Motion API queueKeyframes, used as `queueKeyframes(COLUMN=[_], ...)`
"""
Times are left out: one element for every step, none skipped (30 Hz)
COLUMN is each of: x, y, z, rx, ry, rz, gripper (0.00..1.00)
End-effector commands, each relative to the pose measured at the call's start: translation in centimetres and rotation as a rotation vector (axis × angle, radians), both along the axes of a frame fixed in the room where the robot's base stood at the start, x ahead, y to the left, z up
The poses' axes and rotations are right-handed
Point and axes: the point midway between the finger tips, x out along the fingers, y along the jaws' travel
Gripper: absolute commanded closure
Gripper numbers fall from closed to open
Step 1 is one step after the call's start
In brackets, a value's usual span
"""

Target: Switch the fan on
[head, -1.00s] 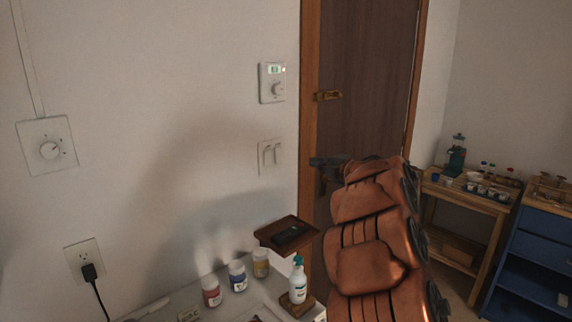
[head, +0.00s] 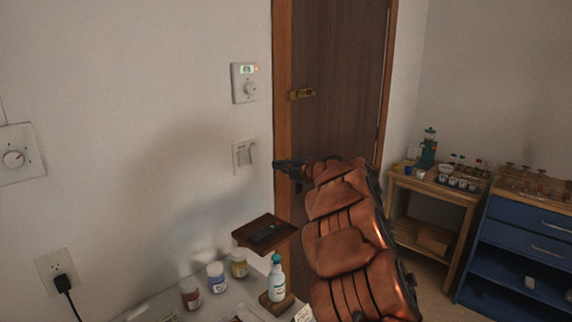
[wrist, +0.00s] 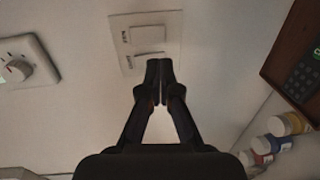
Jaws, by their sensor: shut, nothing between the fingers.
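A white wall plate with two rocker switches (head: 245,156) is on the wall left of the door. In the wrist view the plate (wrist: 172,42) is ahead of my fingertips, with small labels too blurred to read. My gripper (wrist: 159,66) is shut and empty. Its tips overlap the lower edge of the near rocker (wrist: 150,60) in the picture; I cannot tell whether they touch it. In the head view my gripper (head: 279,165) is just right of the plate, in front of the door frame. No fan is in view.
A control with a lit display and dial (head: 245,84) is above the switches. Another dial plate (head: 18,154) is at far left. A small brown shelf with a black remote (head: 265,234) juts out below.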

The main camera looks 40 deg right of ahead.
Motion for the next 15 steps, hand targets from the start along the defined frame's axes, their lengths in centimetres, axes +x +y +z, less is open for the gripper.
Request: queueKeyframes(x=[0.8,1.2,1.8,2.3,2.7,3.2,3.6,4.0,4.5,4.9,5.3,5.7,6.1,6.4,6.8], y=[0.2,0.3,0.4,0.4,0.4,0.4,0.5,0.6,0.7,0.8,0.8,0.8,0.8,0.9,1.0], z=[0.2,0.1,0.0,-0.1,-0.2,-0.3,-0.3,-0.3,-0.2,-0.3,-0.4,-0.5,-0.6,-0.6,-0.7], rx=[0.001,0.001,0.002,0.002,0.003,0.003,0.002,0.001,0.001,0.001,0.002,0.001,0.002,0.002,0.002], ry=[-0.001,-0.002,-0.001,0.0,0.0,0.0,-0.001,-0.001,-0.002,-0.003,-0.002,-0.001,0.0,0.0,-0.001], rz=[0.004,0.005,0.004,0.003,0.002,0.001,0.002,0.003,0.004,0.004,0.003,0.001,0.0,0.0,0.001], gripper=[1.0,1.0,1.0,1.0,1.0,1.0,1.0,1.0,1.0,1.0,1.0,1.0,1.0,1.0,1.0])
